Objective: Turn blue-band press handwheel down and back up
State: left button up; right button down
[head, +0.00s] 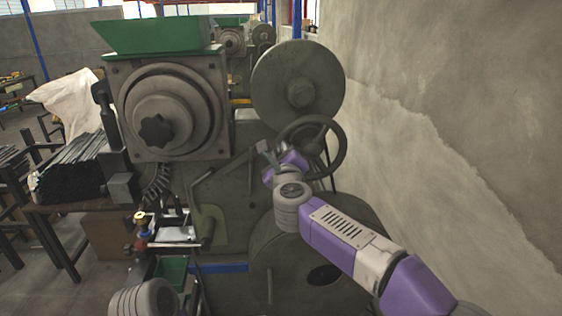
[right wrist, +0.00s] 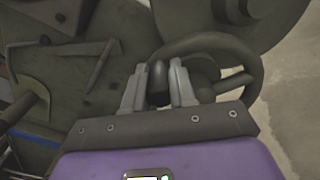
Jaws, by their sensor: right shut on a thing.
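The press (head: 232,150) with a blue band (head: 220,267) low on its front stands in the middle of the head view. Its dark handwheel (head: 340,150) is on the right side, below a large grey disc. My right gripper (head: 268,149) is at the left side of the wheel. In the right wrist view, the gripper (right wrist: 163,72) is shut on a dark part of the handwheel (right wrist: 225,42), at the near left of its rim. Whether that part is rim or a handle is unclear. A grey link of my left arm is at the lower left; its gripper does not show.
A green hopper (head: 155,36) tops the press. A table with a stack of dark bars (head: 72,166) stands at left. A concrete wall (head: 450,120) bounds the right side. A big lower wheel (head: 270,270) sits below my right arm.

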jog(key=r+m, duration=0.1)
jog(key=d+r+m, duration=0.1)
jog(key=m, duration=0.1)
jog(key=shift+w+r+m, duration=0.1)
jog(key=shift+r+m, duration=0.2)
jog(key=shift+r, duration=0.05)
jog(key=shift+w+d+r+m, duration=0.1)
jog(key=shift+d+r+m, duration=0.3)
jog(key=shift+m, duration=0.3)
jog(key=shift+d+r+m, duration=0.3)
jog(key=shift+r+m, duration=0.1)
jog(key=shift+m, duration=0.3)
jog(key=c, duration=0.9)
grip_release()
jog(key=shift+s, duration=0.25)
jog(key=b, duration=0.2)
send_near(290, 130)
jog(key=shift+s+d+f, duration=0.15)
jog(key=shift+s, duration=0.6)
